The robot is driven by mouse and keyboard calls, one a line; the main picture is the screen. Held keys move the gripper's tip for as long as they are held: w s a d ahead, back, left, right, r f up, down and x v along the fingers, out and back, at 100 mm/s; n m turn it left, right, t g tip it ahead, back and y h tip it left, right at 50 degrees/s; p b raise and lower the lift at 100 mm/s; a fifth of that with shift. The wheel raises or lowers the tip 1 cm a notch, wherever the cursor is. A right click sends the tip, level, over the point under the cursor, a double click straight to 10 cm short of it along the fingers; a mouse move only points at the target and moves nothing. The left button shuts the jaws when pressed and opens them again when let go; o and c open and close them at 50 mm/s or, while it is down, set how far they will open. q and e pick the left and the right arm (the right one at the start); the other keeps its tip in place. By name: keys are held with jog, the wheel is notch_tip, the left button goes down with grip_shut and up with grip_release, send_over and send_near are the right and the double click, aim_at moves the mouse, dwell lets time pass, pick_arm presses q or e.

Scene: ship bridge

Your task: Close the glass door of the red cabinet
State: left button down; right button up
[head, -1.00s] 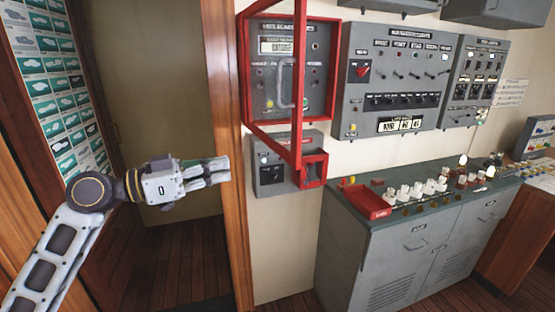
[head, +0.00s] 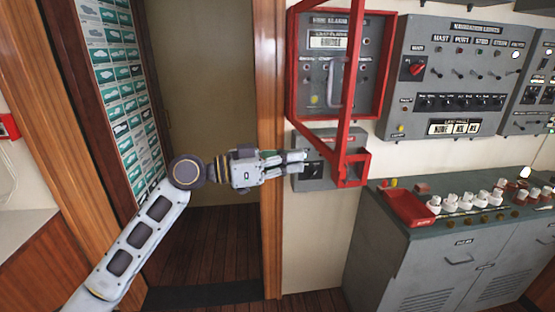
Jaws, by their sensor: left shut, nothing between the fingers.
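The red cabinet (head: 385,63) is a red frame on the wall around a grey alarm panel. Its red-framed glass door (head: 343,75) stands open, swung out from the wall toward me, with a pale handle (head: 334,82) showing in that area. My left gripper (head: 303,160) is shut and empty, pointing right, just left of the door's lower edge and in front of a small grey box (head: 312,176). I cannot tell whether it touches anything. My right gripper is not in view.
A grey-green counter (head: 400,222) with a red tray (head: 408,208) and several white and red knobs stands at the right. A wooden door post (head: 270,220) and a doorway are behind my left arm. Grey switch panels (head: 455,80) hang right of the cabinet.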

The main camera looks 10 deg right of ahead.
aim_at(332, 156)
pick_arm(q)
jog(key=d, duration=0.1)
jog(key=d+p, duration=0.1)
jog(key=d, duration=0.3)
jog(key=shift+w+d+r+p, duration=0.1)
jog(key=shift+w+d+p, duration=0.05)
jog(key=shift+w+p, duration=0.2)
jog(key=shift+w+d, duration=0.1)
jog(key=shift+d, duration=0.75)
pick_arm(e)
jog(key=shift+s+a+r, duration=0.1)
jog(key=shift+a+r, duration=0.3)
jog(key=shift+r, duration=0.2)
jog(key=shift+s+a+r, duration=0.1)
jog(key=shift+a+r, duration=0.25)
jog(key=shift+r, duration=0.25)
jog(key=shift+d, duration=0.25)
pick_arm(q)
jog(key=shift+w+d, duration=0.1)
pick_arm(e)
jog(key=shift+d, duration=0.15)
